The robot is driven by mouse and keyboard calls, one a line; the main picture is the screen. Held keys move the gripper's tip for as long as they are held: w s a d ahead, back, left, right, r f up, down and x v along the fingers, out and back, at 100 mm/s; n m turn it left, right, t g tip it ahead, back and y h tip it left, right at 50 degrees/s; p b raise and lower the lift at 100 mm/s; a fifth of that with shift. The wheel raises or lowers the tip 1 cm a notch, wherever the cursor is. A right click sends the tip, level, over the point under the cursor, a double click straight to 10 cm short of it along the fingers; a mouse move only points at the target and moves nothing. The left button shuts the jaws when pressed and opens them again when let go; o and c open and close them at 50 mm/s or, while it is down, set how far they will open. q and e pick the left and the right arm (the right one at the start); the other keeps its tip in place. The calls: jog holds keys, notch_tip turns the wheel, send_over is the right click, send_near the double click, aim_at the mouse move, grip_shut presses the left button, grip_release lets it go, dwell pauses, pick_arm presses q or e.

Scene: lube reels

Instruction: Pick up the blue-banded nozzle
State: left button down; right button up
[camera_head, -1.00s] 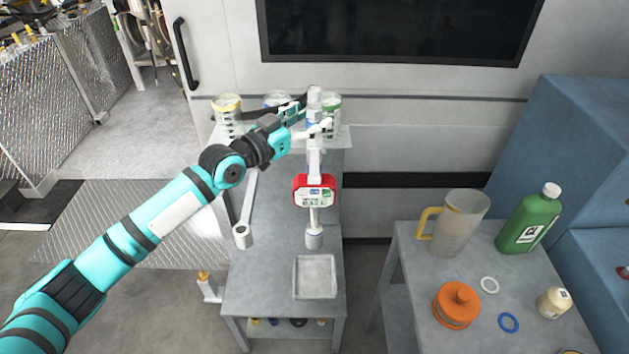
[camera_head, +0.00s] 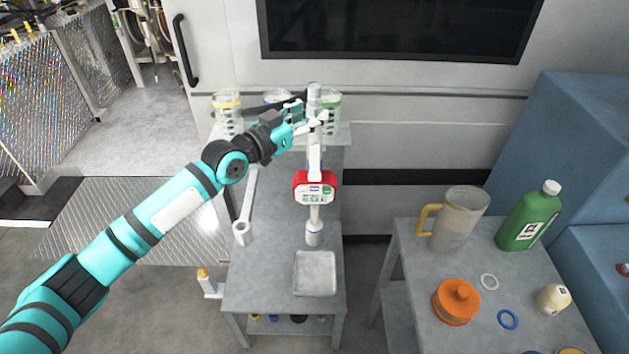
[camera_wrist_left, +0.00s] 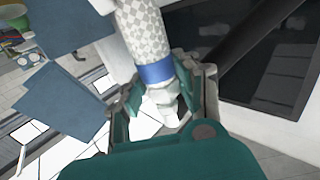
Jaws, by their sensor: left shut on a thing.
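The blue-banded nozzle is a pale patterned cylinder with a blue band (camera_wrist_left: 156,73) in the left wrist view. It runs between the fingers of my left gripper (camera_wrist_left: 165,102), which is shut on it. In the head view, my left gripper (camera_head: 316,119) is at the upper part of a pale upright assembly, and its fingers hide part of it. A red meter with a small display (camera_head: 314,187) sits below the gripper. The lower end is near a pale cylinder with a bluish ring (camera_head: 313,232); I cannot tell whether they touch. My right gripper is not in view.
A grey square tray (camera_head: 315,292) lies on the front of the grey stand. Clear containers, one yellow-banded (camera_head: 228,105), stand behind. At the right, a table holds a jug (camera_head: 465,220), a green bottle (camera_head: 528,220) and an orange container (camera_head: 456,302).

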aim_at(311, 88)
pick_arm(q)
jog(key=shift+r+b, duration=1.05)
jog(key=shift+r, duration=4.15)
